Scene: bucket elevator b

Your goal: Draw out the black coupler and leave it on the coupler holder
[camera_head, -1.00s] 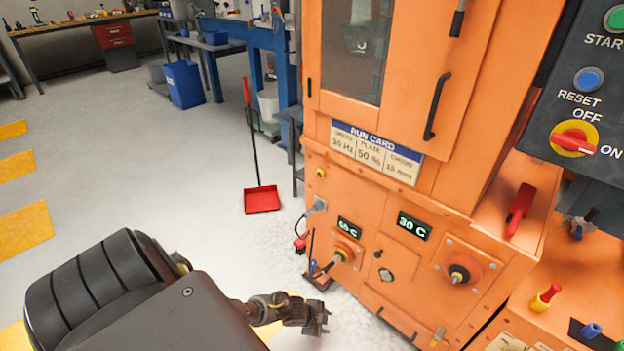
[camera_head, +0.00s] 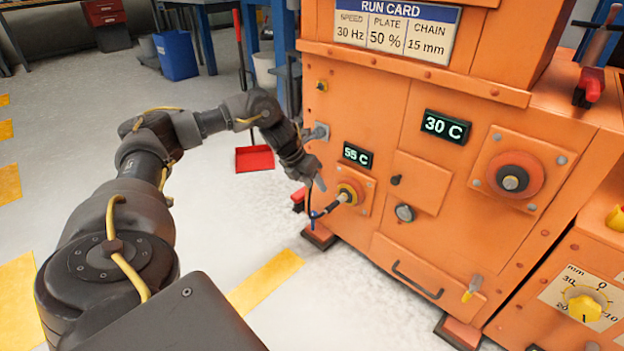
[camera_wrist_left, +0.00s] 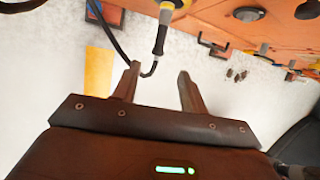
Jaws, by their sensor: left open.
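The black coupler (camera_head: 345,197) sits in the left port of the orange machine, below the 55 C display. It has a black and pale body, and a dark hose curves down from its outer end. In the left wrist view the coupler (camera_wrist_left: 160,40) shows black and yellow, with its hose bending near the fingertips. My left gripper (camera_head: 318,182) is just left of and above the coupler's outer end. Its fingers (camera_wrist_left: 156,76) are apart with nothing gripped between them. I cannot tell for certain which part is the coupler holder; a grey bracket (camera_head: 319,133) is on the machine's left edge.
The orange machine (camera_head: 390,110) fills the right side. A drawer handle (camera_head: 417,281) juts out low down. A red dustpan (camera_head: 254,158) stands on the floor behind my left arm. Open floor lies left.

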